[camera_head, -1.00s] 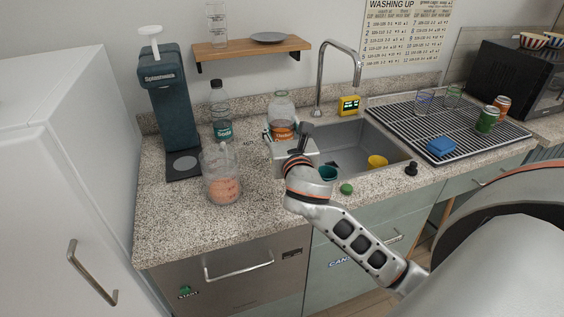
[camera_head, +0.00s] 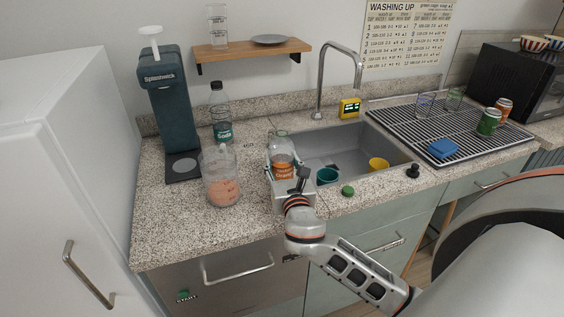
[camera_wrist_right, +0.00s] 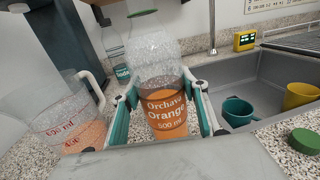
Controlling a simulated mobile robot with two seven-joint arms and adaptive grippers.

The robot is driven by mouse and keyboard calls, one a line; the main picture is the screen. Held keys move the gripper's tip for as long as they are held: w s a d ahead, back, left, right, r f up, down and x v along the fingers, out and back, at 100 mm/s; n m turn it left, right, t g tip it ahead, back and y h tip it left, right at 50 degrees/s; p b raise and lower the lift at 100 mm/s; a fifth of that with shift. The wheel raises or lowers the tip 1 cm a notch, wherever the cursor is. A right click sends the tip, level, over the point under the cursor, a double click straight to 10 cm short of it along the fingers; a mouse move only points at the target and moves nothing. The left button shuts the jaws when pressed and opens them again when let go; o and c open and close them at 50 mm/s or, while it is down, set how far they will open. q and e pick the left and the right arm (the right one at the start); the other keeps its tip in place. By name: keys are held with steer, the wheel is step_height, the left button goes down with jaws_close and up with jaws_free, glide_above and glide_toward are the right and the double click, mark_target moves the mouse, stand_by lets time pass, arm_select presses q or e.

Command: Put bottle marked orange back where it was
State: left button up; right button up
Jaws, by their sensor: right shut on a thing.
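The orange bottle (camera_head: 282,158) is clear, with orange liquid low inside and an "Orange" label. It is upright between the sink and the measuring jug. My right gripper (camera_head: 280,174) is shut around its lower part. In the right wrist view the label of the bottle (camera_wrist_right: 165,108) faces me, between the two fingers of the gripper (camera_wrist_right: 165,118). Green shows at the bottle's top. I cannot tell whether its base touches the counter. My left gripper is not in view.
A measuring jug (camera_head: 221,183) with orange liquid stands left of the bottle. Behind are a soda bottle (camera_head: 221,118) and a drinks machine (camera_head: 172,112). The sink (camera_head: 345,147) holds a teal cup (camera_head: 327,176) and yellow cup (camera_head: 378,164). A green cap (camera_head: 348,190) lies on the counter.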

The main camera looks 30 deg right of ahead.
steer(key=shift+f, duration=0.1)
steer(key=o, duration=1.5)
steer(key=b+v, duration=0.1)
steer(key=v, duration=1.1)
